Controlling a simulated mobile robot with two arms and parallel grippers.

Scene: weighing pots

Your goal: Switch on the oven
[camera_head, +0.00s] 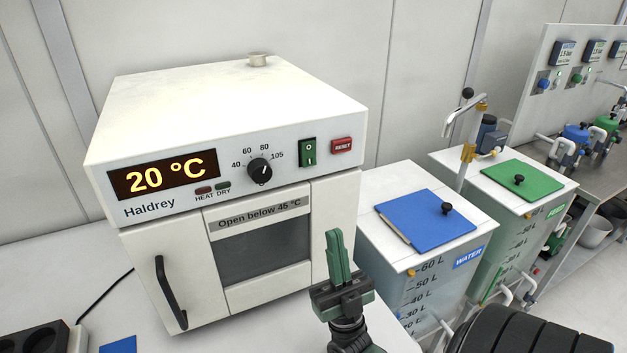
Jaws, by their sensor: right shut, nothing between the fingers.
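The white Haldrey oven (240,100) stands on the left with its door shut. Its lit display (165,175) reads 20 °C. The green power switch (308,152) is on the right of the panel, between the black temperature knob (260,170) and the red RESET button (341,145). The small HEAT and DRY lamps (213,187) look dark. My right gripper (336,236) is shut and empty, fingers pointing up. It is in front of the oven's lower right side, below the switch and apart from it. My left gripper is not in view.
A WATER tank (425,285) with a blue lid (426,219) stands right of the oven. A tank with a green lid (522,180) is beyond it. A black door handle (165,290) sticks out at the oven's front left.

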